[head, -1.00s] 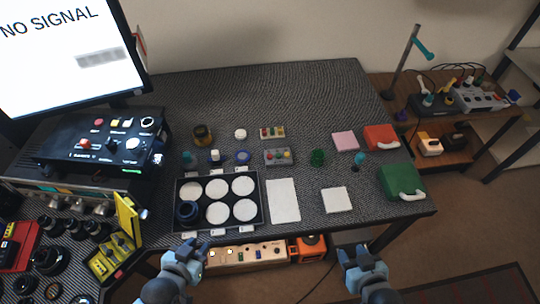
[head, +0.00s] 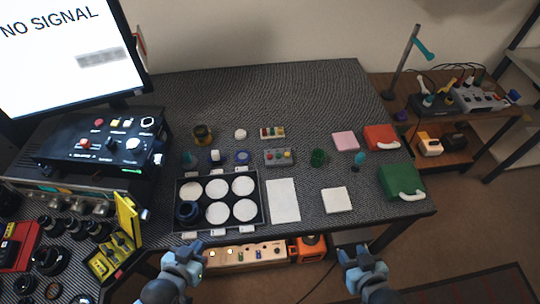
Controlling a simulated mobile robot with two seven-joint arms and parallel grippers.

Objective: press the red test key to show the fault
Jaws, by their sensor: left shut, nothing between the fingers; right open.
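A black control box (head: 115,140) stands at the left under the monitor. On its top I see a small red key (head: 98,124) at the back and a red knob (head: 83,144) nearer the front. A small grey box (head: 278,157) with coloured buttons, one of them red, lies mid-table. I cannot tell from any label which is the test key. My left gripper (head: 186,252) is shut and empty at the table's front edge, right of the yellow case and well away from the control box. My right gripper (head: 354,255) is open and empty, in front of the table.
The monitor (head: 68,50) reads "NO SIGNAL". A black tray (head: 229,203) with white discs and a lens part lies mid-table. A yellow case (head: 127,220) and several dark lens parts stand at the left front. The table's back is clear.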

